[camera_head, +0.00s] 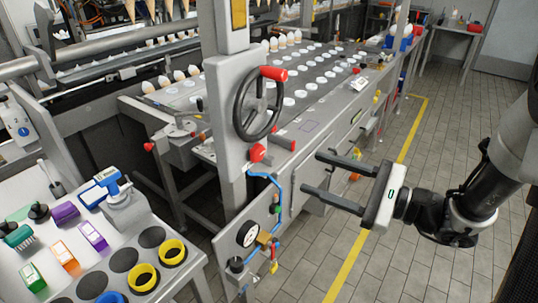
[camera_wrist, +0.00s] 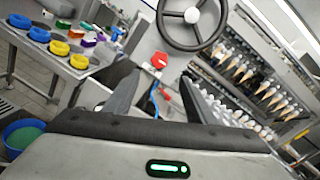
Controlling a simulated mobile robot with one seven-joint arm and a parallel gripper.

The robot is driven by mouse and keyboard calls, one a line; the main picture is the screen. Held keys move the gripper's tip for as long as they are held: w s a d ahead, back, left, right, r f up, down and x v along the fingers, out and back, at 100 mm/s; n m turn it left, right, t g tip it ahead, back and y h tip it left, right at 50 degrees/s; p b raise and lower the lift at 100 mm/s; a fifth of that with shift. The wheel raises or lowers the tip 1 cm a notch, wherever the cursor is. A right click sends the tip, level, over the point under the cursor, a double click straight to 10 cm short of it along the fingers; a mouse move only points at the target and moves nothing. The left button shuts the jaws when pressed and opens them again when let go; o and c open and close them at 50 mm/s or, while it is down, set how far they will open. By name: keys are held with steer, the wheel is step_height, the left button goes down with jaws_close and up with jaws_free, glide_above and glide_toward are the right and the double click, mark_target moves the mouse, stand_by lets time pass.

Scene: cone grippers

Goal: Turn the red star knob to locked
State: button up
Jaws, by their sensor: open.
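The red star knob (camera_head: 257,152) sits on the grey machine column, just below the black handwheel (camera_head: 241,105). In the wrist view the red star knob (camera_wrist: 159,60) shows between and beyond the fingertips, with the handwheel (camera_wrist: 192,15) above it. My gripper (camera_head: 311,172) is open and empty, to the right of the knob in the head view and apart from it. Its two fingers point towards the column. In the wrist view my gripper (camera_wrist: 158,79) has its fingers on either side of the knob's line of sight. I cannot read any locked marking.
A blue hose (camera_head: 268,178) and a pressure gauge (camera_head: 247,233) are below the knob. A red lever (camera_head: 283,140) sticks out right of it. A side table (camera_head: 193,259) with coloured boxes and rings stands at the left. The tiled floor (camera_head: 390,262) at the right is open.

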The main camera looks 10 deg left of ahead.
mark_target(261, 154)
steer(key=x, duration=1.3)
steer(key=shift+a, duration=0.25)
steer(key=shift+c, duration=0.5)
steer(key=c, duration=0.9)
steer(key=shift+c, duration=0.2)
